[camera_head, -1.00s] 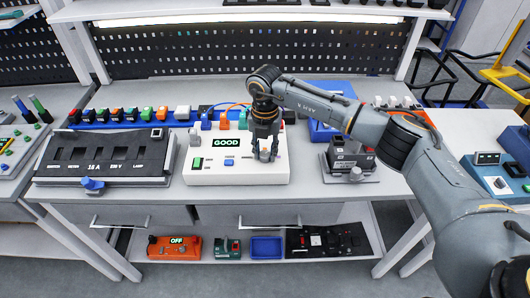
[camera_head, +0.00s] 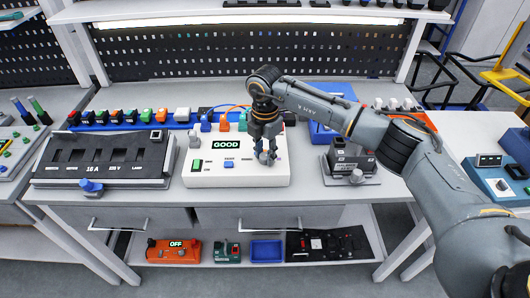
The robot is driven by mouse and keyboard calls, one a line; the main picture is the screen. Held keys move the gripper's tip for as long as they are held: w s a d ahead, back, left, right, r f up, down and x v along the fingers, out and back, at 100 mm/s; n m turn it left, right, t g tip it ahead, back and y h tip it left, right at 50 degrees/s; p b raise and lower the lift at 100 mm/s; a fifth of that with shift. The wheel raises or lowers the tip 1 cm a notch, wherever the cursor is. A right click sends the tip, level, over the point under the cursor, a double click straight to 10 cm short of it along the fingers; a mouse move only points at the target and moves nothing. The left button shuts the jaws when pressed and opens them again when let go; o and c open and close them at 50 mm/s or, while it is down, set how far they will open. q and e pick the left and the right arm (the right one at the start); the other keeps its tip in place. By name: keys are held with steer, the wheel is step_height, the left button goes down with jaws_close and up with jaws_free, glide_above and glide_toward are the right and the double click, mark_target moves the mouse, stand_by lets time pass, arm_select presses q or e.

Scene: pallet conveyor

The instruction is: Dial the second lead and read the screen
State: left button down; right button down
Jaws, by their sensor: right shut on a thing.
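A white tester box (camera_head: 210,178) sits on the bench in the head view. Its dark screen (camera_head: 226,144) reads GOOD in green. A green button (camera_head: 197,164) and a blue button (camera_head: 229,163) are on its face. Orange and blue leads (camera_head: 224,123) stand at its back edge. My right gripper (camera_head: 266,158) points down over the right part of the box, shut on a small knob there, which its fingers mostly hide. My left gripper is not in view.
A black socket panel (camera_head: 105,158) lies to the left, with a blue knob (camera_head: 91,186) at its front. A dark grey device (camera_head: 350,161) stands right of the box. A row of coloured blocks (camera_head: 130,115) lines the back. The lower shelf holds an orange unit (camera_head: 174,250) reading OFF and a blue tray (camera_head: 266,250).

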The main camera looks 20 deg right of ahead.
mark_target(265, 156)
steer(key=shift+w+r, duration=0.1)
steer(key=c, duration=1)
jaws_free()
step_height(265, 156, up, 12)
